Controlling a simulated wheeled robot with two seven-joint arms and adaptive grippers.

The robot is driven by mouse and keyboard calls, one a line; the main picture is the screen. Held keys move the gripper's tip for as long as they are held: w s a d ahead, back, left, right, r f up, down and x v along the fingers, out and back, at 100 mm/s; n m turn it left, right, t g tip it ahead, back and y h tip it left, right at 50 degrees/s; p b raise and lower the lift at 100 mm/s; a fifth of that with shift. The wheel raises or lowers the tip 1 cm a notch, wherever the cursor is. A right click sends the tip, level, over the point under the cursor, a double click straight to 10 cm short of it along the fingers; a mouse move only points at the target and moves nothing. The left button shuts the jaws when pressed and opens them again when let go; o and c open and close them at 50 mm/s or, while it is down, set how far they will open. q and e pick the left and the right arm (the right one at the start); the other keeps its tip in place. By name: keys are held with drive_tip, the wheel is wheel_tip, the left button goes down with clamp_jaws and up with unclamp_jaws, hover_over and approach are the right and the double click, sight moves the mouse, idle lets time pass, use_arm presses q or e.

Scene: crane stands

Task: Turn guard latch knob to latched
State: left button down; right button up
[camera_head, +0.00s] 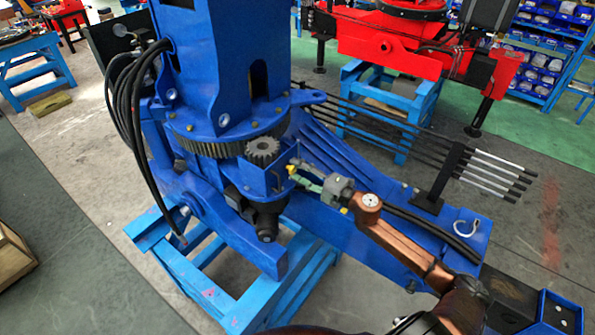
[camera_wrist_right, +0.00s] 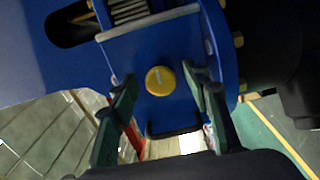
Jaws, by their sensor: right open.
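The guard latch knob (camera_wrist_right: 160,80) is a round yellow knob with a short pale mark near its middle. It sits on a blue plate (camera_wrist_right: 135,55) of the crane, below a toothed gear part in the right wrist view. My right gripper (camera_wrist_right: 157,84) is open, its two dark green fingers on either side of the knob, with visible gaps to it in that view. I cannot tell the depth between the fingertips and the knob. In the head view my right gripper (camera_head: 304,178) is at the blue housing beside the small gear. My left gripper is not in view.
The blue crane (camera_head: 215,75) stands on a light-blue stand (camera_head: 262,305). A grey pinion gear (camera_head: 262,149) and black hoses (camera_head: 125,90) are on it. A dark motor (camera_head: 266,222) hangs below the housing. A red crane (camera_head: 385,42) stands behind.

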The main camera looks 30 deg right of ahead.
drive_tip(key=v, duration=1.1)
drive_tip(key=shift+s, duration=0.4)
drive_tip(key=shift+d, duration=0.1)
